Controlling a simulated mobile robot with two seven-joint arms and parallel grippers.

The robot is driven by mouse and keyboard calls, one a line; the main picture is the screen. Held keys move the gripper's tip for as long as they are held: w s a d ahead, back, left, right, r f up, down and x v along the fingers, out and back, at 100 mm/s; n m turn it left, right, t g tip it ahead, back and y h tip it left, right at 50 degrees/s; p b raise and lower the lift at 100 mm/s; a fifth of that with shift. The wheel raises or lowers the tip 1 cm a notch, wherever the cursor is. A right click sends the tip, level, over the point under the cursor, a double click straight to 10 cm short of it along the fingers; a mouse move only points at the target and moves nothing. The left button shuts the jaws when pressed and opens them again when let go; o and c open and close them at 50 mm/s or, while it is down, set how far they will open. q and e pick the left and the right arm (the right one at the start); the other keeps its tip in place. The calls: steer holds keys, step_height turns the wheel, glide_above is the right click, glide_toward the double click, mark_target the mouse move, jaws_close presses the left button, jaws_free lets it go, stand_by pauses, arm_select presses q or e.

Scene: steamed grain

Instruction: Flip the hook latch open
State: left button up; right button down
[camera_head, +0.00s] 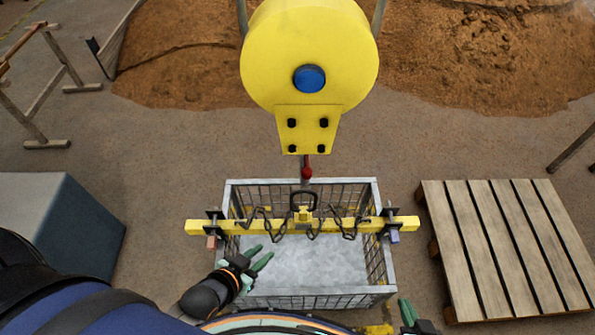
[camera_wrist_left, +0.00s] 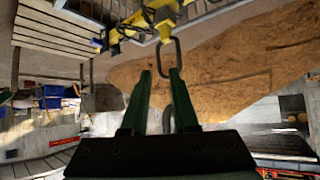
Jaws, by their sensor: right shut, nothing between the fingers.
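A yellow crane block (camera_head: 309,60) with a blue round centre hangs at the top of the head view. A small red hook part (camera_head: 307,172) hangs below it; I cannot make out its latch. Just below it, a dark lifting ring (camera_head: 303,198) stands on a yellow spreader beam (camera_head: 340,225). My left gripper (camera_head: 262,255) is open and empty, below and left of the ring. In the left wrist view the left gripper (camera_wrist_left: 160,72) has the ring (camera_wrist_left: 169,57) beyond its fingertips. A grey curved piece shows between its fingers. My right gripper (camera_head: 406,308) is shut at the bottom edge, partly out of frame.
A wire cage (camera_head: 378,285) stands under the beam, with chains (camera_head: 265,225) hanging between. A wooden pallet (camera_head: 505,250) is at right, a grey-blue box (camera_head: 75,230) at left, and a sand heap (camera_head: 480,60) behind. Bare ground lies between the cage and the box.

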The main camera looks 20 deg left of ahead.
arm_select(q)
steer(key=w+a+m, duration=0.1)
steer(key=w+a+r+m+t, duration=0.1)
steer(key=a, duration=0.1)
steer(key=w+a+r+t+b, duration=0.1)
steer(key=w, duration=0.1)
steer(key=shift+a+r+m, duration=0.1)
steer(key=shift+a+m, duration=0.1)
steer(key=shift+m, duration=0.2)
steer(key=shift+c, duration=1.4)
steer(key=w+a+r+m+t, duration=0.1)
steer(key=w+r+m, duration=0.1)
steer(key=w+a+r+m+t+h+b, duration=0.1)
steer(key=a+r+m+t, duration=0.1)
steer(key=shift+w+a+r+h, duration=0.15)
steer(key=shift+w+h, duration=0.15)
steer(key=shift+w, duration=0.05)
jaws_close()
step_height(320, 180, up, 10)
steer(key=s+a+m+g+h+b, duration=0.1)
steer(key=m+g+h, duration=0.5)
steer(key=m+h, duration=0.6)
steer(key=shift+s+a+m+g+b, duration=0.3)
steer(key=shift+a+m+b, duration=0.5)
steer(key=shift+m, duration=3.7)
steer(key=shift+d, duration=0.15)
